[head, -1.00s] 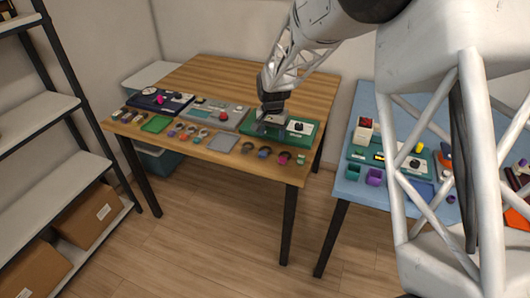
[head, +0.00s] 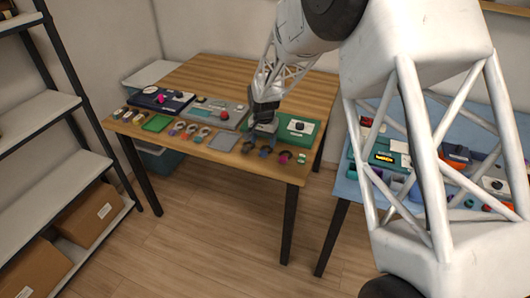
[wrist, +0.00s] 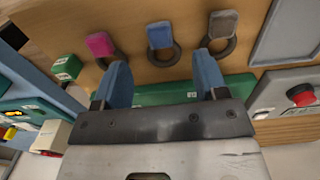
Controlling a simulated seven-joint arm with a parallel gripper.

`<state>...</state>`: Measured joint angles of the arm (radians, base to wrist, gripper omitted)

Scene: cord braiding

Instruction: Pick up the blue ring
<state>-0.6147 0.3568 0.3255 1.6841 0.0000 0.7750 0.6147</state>
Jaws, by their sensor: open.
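The blue ring, a dark loop with a blue tab (wrist: 160,37), lies flat on the wooden table in the wrist view. It lies between a magenta-tabbed ring (wrist: 101,45) and a grey-tabbed ring (wrist: 223,25). In the head view the blue ring (head: 265,152) is near the table's front edge, just below my gripper (head: 262,127). My gripper (wrist: 162,70) is open and empty, with its two blue fingers spread. The blue ring shows beyond the fingertips, roughly centred between them, and appears apart from them.
A green board (head: 307,130) lies beside my gripper, partly under it in the wrist view. A grey board with a red knob (head: 224,116) is to the left. A small green-and-white block (head: 301,158) is near the table's front right. The back of the wooden table (head: 215,75) is clear.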

